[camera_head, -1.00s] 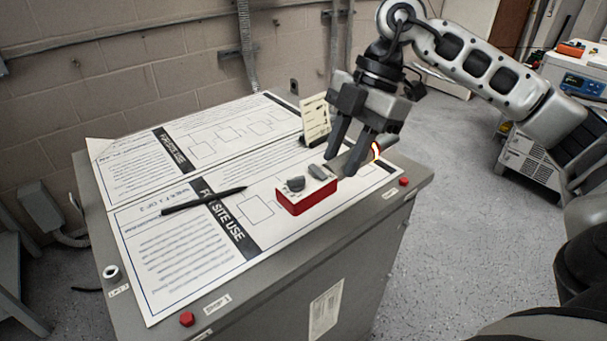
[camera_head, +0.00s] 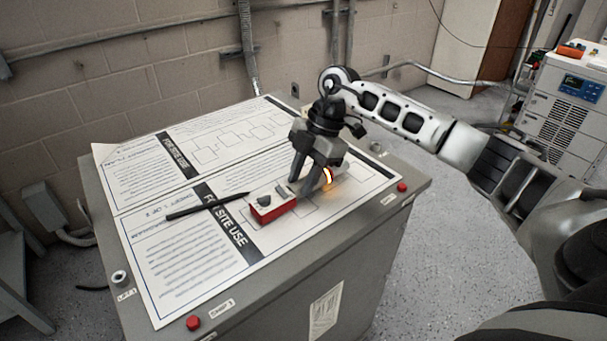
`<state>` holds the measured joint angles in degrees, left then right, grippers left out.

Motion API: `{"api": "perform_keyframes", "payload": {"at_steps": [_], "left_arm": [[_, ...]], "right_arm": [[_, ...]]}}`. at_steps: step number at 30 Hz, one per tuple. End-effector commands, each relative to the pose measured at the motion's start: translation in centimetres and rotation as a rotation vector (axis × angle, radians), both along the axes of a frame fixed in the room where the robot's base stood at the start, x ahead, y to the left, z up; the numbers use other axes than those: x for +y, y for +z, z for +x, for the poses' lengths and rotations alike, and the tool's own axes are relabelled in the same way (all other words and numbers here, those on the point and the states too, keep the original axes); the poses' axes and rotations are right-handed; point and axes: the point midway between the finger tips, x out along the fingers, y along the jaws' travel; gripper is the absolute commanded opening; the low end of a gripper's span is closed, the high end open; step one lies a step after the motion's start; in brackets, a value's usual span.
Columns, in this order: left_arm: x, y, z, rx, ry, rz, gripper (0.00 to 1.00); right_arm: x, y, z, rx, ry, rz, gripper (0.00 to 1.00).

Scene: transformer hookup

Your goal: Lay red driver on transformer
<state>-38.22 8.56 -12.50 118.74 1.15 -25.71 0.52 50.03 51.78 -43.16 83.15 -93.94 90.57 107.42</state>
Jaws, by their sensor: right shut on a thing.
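My left gripper is out of view.
A black pen (camera_head: 208,205) lies on the sheets just left of the driver. Red buttons sit at the front edge (camera_head: 193,322) and right corner (camera_head: 402,187). The sheet's front-left part is clear. A block wall stands behind.

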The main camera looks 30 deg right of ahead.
Motion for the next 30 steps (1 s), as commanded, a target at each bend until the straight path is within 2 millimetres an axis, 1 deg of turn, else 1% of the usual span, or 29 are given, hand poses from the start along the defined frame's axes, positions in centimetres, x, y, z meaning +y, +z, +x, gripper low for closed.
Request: {"api": "perform_keyframes", "payload": {"at_steps": [1,6,7,8,9,17,22,23,24,26,30], "left_arm": [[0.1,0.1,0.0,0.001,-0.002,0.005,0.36],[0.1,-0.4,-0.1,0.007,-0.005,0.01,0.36],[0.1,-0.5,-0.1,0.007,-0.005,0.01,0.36],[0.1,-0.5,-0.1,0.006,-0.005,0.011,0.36],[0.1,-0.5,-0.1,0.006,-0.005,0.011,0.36],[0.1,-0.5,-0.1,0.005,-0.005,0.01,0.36],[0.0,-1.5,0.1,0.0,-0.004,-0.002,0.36],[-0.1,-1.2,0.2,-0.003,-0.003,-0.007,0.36],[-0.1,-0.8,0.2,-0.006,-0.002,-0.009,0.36],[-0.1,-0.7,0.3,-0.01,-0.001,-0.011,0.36],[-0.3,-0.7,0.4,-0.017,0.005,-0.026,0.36]], "right_arm": [[0.0,-0.6,-0.2,0.007,0.002,-0.007,0.0],[0.0,-1.0,-0.3,0.011,0.004,-0.01,0.0],[0.0,-1.2,-0.4,0.015,0.004,-0.012,0.4],[0.0,-1.2,-0.4,0.014,0.005,-0.012,0.48],[0.0,-1.2,-0.3,0.015,0.005,-0.011,0.53],[0.0,-0.9,-0.2,0.009,0.003,-0.009,0.53],[0.0,-1.7,-0.2,0.008,0.002,-0.008,0.53],[-0.2,-1.1,-0.1,0.005,0.001,-0.008,0.53],[-0.5,0.0,-0.1,0.003,0.0,-0.009,0.53],[-1.0,1.2,-0.1,0.002,0.0,-0.008,0.53],[-2.3,4.5,-0.4,0.001,-0.001,-0.008,0.53]]}}
